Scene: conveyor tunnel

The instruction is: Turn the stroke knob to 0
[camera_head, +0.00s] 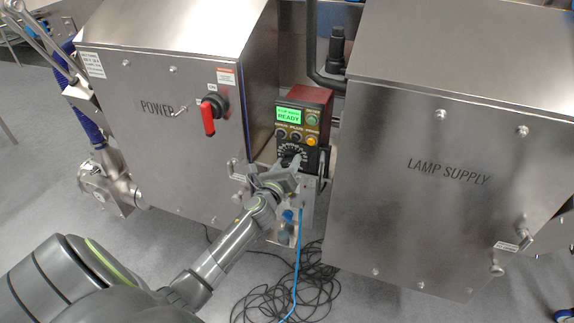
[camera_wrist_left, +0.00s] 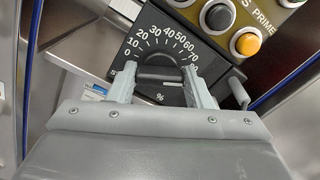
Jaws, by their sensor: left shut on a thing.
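The stroke knob (camera_wrist_left: 160,77) is a black bar-shaped knob on a dark dial plate (camera_wrist_left: 155,25). The bar lies roughly level in the left wrist view; which end is the pointer I cannot tell. In the head view my left gripper (camera_head: 288,166) covers the knob and the lower dial. My right gripper is not in view.
The pump's panel has a green READY screen (camera_head: 289,114) and several buttons, including an orange one (camera_wrist_left: 247,43). The POWER cabinet (camera_head: 165,120), with a red switch handle (camera_head: 208,117), stands left. The LAMP SUPPLY cabinet (camera_head: 440,200) stands right. Black cables (camera_head: 265,297) lie below.

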